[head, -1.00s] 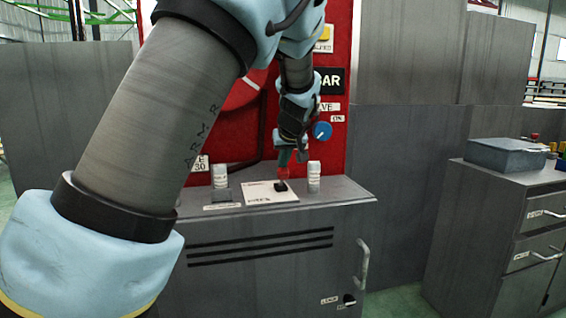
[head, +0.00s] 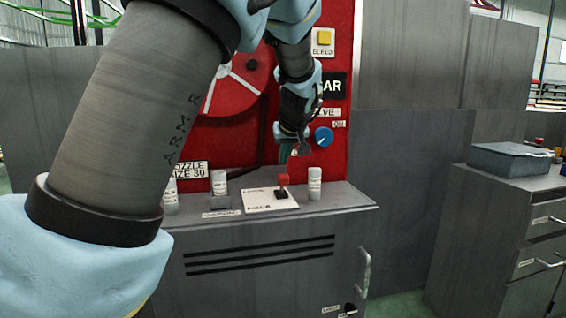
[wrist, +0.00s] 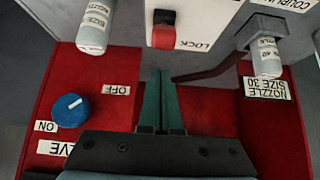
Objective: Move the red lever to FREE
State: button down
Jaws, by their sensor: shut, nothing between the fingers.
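The red lever (head: 283,180) stands on a black base at the right end of a white plate (head: 262,203) on top of the grey cabinet. In the wrist view the red lever (wrist: 163,37) is ahead of the fingertips, and the plate (wrist: 195,40) beside it shows the word LOCK. The plate's other lettering is too small to read in the head view. My gripper (head: 287,153) is above the lever, apart from it. In the wrist view its green fingers (wrist: 161,75) are together with nothing between them.
White bottles (head: 315,184) (head: 219,183) stand on both sides of the plate. A blue knob (head: 323,136) sits on the red panel behind, beside ON and OFF labels. A grey box (head: 508,158) lies on the right cabinet.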

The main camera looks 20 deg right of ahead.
jog(key=s+r+b, duration=0.1)
jog(key=s+r, duration=0.1)
jog(key=s, duration=0.3)
jog(key=shift+s+a, duration=0.3)
jog(key=shift+a, duration=0.05)
